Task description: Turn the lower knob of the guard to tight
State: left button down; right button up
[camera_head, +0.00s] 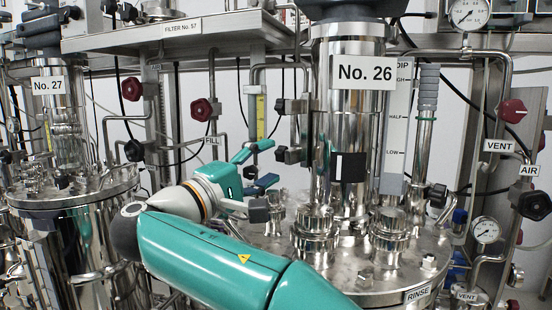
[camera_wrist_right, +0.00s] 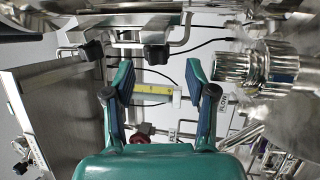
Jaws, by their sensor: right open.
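Two dark knobs sit one above the other on the left side of the guarded metal column labelled No. 26 (camera_head: 361,120). I take the lower one (camera_head: 281,154) as the guard's lower knob; its tight or loose state cannot be read. In the right wrist view, which is turned sideways, this lower knob (camera_wrist_right: 155,53) is beyond the fingers and apart from them. My right gripper (camera_head: 264,163) is open and empty, to the left of and slightly below that knob. Its two fingers also show in the right wrist view (camera_wrist_right: 193,88). My left gripper is not in view.
The upper dark knob (camera_head: 281,106) is close above. A yellow-scaled gauge (camera_head: 257,115) stands behind my gripper. The vessel lid (camera_head: 348,275) with metal fittings lies below right. Red-capped valves (camera_head: 202,109) and thin pipes are to the left.

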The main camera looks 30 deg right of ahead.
jog(key=shift+v, duration=1.55)
